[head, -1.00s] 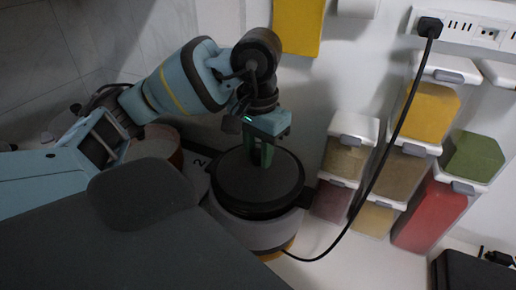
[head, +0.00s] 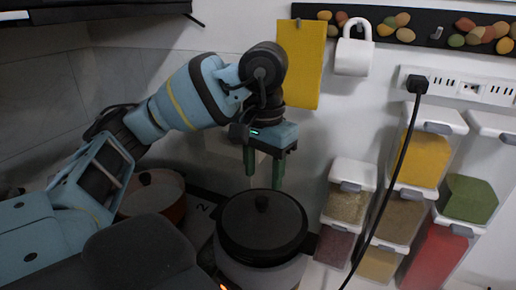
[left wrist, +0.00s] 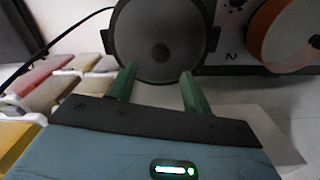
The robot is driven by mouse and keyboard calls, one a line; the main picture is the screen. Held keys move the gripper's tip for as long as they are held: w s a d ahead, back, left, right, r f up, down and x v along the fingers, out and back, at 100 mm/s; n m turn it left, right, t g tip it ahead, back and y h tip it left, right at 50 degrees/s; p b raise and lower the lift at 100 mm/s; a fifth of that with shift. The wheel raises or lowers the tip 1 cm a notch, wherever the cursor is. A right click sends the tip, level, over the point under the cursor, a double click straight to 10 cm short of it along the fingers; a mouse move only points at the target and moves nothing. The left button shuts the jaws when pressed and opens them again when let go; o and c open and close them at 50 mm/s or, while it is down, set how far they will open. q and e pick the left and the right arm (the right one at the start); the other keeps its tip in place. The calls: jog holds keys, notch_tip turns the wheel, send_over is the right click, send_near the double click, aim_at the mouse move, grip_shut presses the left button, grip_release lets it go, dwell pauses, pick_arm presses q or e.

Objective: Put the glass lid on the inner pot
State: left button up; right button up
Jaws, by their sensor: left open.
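The dark round glass lid (head: 245,228) with a small knob on top (head: 262,203) lies on the inner pot (head: 262,272), which stands on the counter in the head view. The lid also shows in the left wrist view (left wrist: 140,38), covering the top of the pot. My left gripper (head: 263,182) is open and empty, with its green fingers pointing down just above and behind the knob. In the left wrist view the two fingertips (left wrist: 158,70) are apart with nothing between them. My right gripper does not show.
Clear spice dispensers with white lids (head: 352,172) stand stacked to the right. A black cable (head: 397,160) hangs from the wall socket strip (head: 462,87) beside them. An orange-sided pan (head: 165,205) is at the left.

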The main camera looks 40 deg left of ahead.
aim_at(263, 199)
pick_arm(q)
jog(key=shift+r, duration=2.25)
